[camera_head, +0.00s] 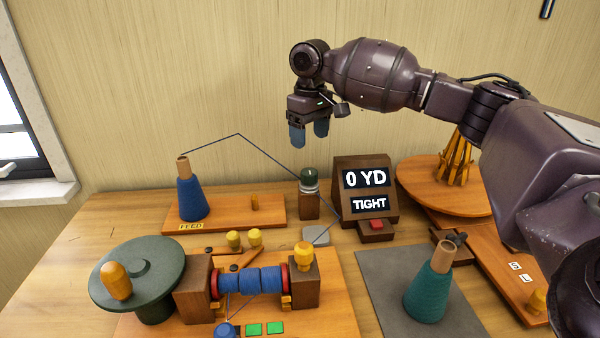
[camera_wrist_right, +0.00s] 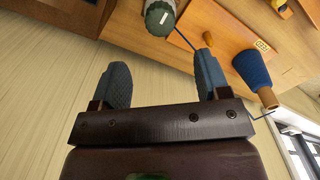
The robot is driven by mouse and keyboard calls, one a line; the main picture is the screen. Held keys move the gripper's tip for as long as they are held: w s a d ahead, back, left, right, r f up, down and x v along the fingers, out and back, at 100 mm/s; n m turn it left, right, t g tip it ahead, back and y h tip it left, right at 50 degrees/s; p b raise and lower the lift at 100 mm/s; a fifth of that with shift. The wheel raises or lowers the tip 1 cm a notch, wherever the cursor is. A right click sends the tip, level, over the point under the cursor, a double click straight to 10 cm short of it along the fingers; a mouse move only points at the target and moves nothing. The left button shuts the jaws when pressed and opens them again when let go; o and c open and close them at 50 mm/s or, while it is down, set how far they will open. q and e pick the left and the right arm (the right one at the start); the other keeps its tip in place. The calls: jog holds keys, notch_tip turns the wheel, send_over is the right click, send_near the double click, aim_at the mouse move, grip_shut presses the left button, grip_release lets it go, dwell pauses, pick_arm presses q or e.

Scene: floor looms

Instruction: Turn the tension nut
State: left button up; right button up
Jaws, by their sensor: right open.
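The tension nut (camera_head: 309,175) is a dark green knob with a white mark on top. It sits above a pale ring on a brown wooden post (camera_head: 309,205), left of the display. It also shows at the top of the right wrist view (camera_wrist_right: 159,17). My right gripper (camera_head: 309,133) is open and empty, its blue fingertips pointing down. It is above the nut and apart from it. In the right wrist view the gripper's fingers (camera_wrist_right: 162,65) are spread, with the nut beyond them. My left gripper is not in view.
The display (camera_head: 366,190) reads 0 YD and TIGHT. Blue yarn runs from the blue cone (camera_head: 191,198) up, then down past the nut. A winder with a green wheel (camera_head: 140,268) stands in front. A teal cone (camera_head: 428,290) stands on a grey mat (camera_head: 375,265) at right.

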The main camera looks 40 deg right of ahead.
jog(key=b, duration=0.1)
send_over(309, 170)
notch_tip(309, 170, down, 5)
jog(key=shift+s+r, duration=0.1)
jog(key=shift+r, duration=0.05)
notch_tip(309, 170, down, 4)
jog(key=shift+r+b, duration=0.1)
jog(key=shift+b, duration=0.6)
jog(key=shift+f+b, duration=0.3)
jog(key=shift+f, duration=0.55)
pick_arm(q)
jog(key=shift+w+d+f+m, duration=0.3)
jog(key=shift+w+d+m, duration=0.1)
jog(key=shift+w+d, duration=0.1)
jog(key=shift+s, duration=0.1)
pick_arm(e)
jog(key=c, duration=0.9)
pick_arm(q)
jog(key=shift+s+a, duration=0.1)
pick_arm(e)
jog(key=shift+r, duration=0.1)
